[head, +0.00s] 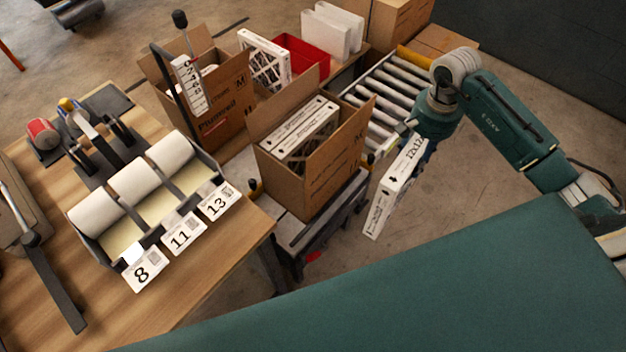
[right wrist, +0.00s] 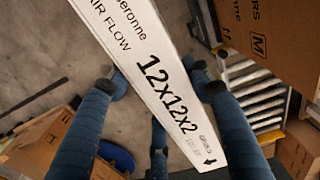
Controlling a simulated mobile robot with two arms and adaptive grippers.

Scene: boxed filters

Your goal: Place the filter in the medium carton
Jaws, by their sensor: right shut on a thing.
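A white boxed filter (head: 397,188) marked 12x12 hangs tilted in my right gripper (head: 418,138), to the right of the cartons. In the right wrist view the filter (right wrist: 165,75) reads 12x12x2, with an air-flow arrow, between the blue fingers. The nearer open carton (head: 333,178) carries an M on its side and holds white-edged filters standing inside. A carton behind it on the left (head: 217,122) also seems to carry an M and is open. A carton side with an M (right wrist: 262,42) shows at upper right in the right wrist view. My left gripper is not in view.
A roller conveyor (head: 388,92) lies behind my right gripper. A red bin (head: 303,56) and a leaning filter (head: 265,62) stand behind the cartons. A wooden table (head: 190,262) with label rolls (head: 135,186) is at left. Floor is open below the held filter.

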